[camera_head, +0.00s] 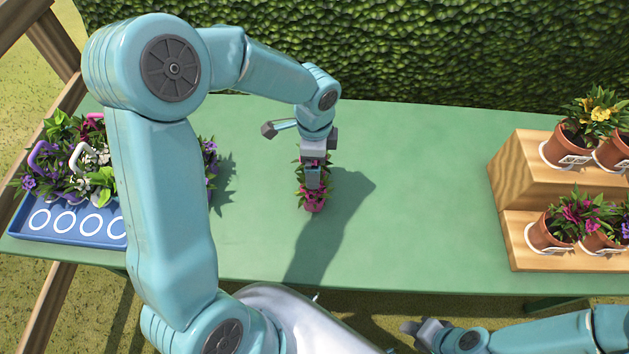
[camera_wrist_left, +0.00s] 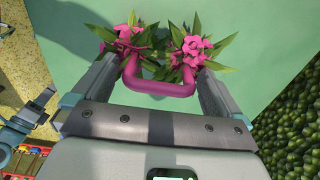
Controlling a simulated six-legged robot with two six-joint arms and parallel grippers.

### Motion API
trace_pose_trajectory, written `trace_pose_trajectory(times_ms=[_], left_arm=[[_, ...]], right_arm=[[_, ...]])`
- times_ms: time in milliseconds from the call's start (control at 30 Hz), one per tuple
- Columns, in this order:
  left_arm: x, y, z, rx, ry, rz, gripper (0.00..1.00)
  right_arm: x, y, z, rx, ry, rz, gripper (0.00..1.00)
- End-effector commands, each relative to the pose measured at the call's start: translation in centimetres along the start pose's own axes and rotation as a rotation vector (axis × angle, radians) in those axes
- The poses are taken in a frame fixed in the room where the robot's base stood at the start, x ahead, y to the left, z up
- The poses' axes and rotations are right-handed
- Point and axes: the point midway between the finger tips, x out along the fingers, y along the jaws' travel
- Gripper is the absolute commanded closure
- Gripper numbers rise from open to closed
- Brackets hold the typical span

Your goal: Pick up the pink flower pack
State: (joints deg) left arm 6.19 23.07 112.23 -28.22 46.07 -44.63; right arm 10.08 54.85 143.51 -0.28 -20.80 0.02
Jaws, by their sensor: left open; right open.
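The pink flower pack (camera_head: 314,203) stands on the green table, with pink blooms, green leaves and a pink pot. My left gripper (camera_head: 313,178) is over it from above and hides part of it. In the left wrist view the pack's pink handle (camera_wrist_left: 160,89) lies between the two spread fingers of my left gripper (camera_wrist_left: 160,68), with blooms on both sides. The jaws are open; I cannot tell whether a finger touches the handle. My right gripper (camera_head: 422,331) is open and empty, low in front of the table.
A blue tray (camera_head: 65,230) with white rings holds several flower packs at the left, partly hidden by my left arm. Wooden steps (camera_head: 512,180) with potted flowers stand at the right. A hedge (camera_head: 420,50) runs behind the table (camera_head: 420,190), whose middle is otherwise clear.

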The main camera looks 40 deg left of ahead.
Motion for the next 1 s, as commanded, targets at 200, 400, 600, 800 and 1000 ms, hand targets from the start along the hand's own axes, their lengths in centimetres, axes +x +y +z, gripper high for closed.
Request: trace_pose_trajectory(times_ms=[200, 400, 600, 800, 1000], left_arm=[[2.4, -0.1, 0.0, 0.001, -0.001, 0.001, 0.00], [2.4, -0.1, 0.0, 0.000, 0.000, 0.000, 0.00], [2.4, -0.1, 0.0, 0.000, 0.000, 0.000, 0.62], [2.3, -0.2, 0.0, 0.000, 0.000, -0.001, 0.82], [1.8, -0.2, -0.1, 0.000, 0.001, -0.003, 0.82]], right_arm=[[0.0, 0.0, 0.0, 0.000, 0.000, 0.000, 0.57], [0.0, 0.0, 0.0, 0.000, 0.000, 0.000, 0.57], [0.0, 0.0, 0.0, 0.000, 0.000, 0.000, 0.57], [0.0, 0.0, 0.0, 0.000, 0.000, 0.000, 0.57], [0.0, 0.0, 0.0, 0.000, 0.000, 0.000, 0.57]])
